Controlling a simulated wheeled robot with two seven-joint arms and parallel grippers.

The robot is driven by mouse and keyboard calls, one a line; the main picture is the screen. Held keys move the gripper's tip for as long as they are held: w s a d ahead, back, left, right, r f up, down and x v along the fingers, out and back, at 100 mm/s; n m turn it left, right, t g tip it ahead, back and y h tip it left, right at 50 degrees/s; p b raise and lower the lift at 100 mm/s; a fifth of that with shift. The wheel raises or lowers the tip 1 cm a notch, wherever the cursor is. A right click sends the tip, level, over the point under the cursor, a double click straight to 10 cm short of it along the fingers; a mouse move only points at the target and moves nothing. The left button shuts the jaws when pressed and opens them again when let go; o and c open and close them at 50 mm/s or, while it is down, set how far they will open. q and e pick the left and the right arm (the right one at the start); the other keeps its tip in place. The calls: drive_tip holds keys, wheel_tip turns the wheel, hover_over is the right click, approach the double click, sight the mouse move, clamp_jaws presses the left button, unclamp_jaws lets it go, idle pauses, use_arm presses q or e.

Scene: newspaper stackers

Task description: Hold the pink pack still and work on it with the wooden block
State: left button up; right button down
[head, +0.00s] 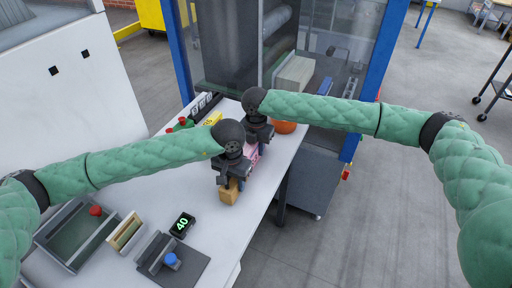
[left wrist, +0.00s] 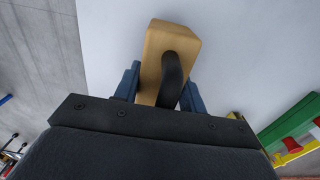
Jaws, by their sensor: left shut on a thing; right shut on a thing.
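The wooden block (head: 229,193) is a tan piece over the white table. My left gripper (head: 231,180) is shut on it. In the left wrist view the block (left wrist: 168,45) sits between the blue fingers, with a dark curved part across its face. The pink pack (head: 252,154) shows only as a small patch beside and behind my left gripper, mostly covered by the grippers. My right gripper (head: 259,143) is just beyond the left one, at the pack, and is shut on it. Whether block and pack touch is hidden.
On the white table (head: 212,215) are a grey tray (head: 64,243) with a red knob, a wooden frame (head: 126,232), a display reading 40 (head: 182,224) and a dark plate with a blue knob (head: 172,261). An orange object (head: 284,127) and a blue-framed machine stand beyond.

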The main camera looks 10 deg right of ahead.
use_arm(q)
drive_tip(key=shift+w+d, duration=0.45)
drive_tip(key=shift+w, duration=0.25)
idle(0.3)
drive_tip(key=shift+w, duration=0.1)
use_arm(e)
drive_tip(key=shift+s+a, duration=0.1)
drive_tip(key=shift+a, duration=0.05)
idle(0.7)
use_arm(q)
drive_tip(key=shift+s+a, duration=0.5)
drive_tip(key=shift+s, duration=0.3)
drive_tip(key=shift+s+a, duration=0.45)
drive_tip(key=shift+s, duration=0.3)
drive_tip(key=shift+r, duration=3.5)
use_arm(e)
drive_tip(key=c, duration=1)
unclamp_jaws()
drive_tip(key=shift+c, duration=0.2)
drive_tip(key=shift+r, duration=0.1)
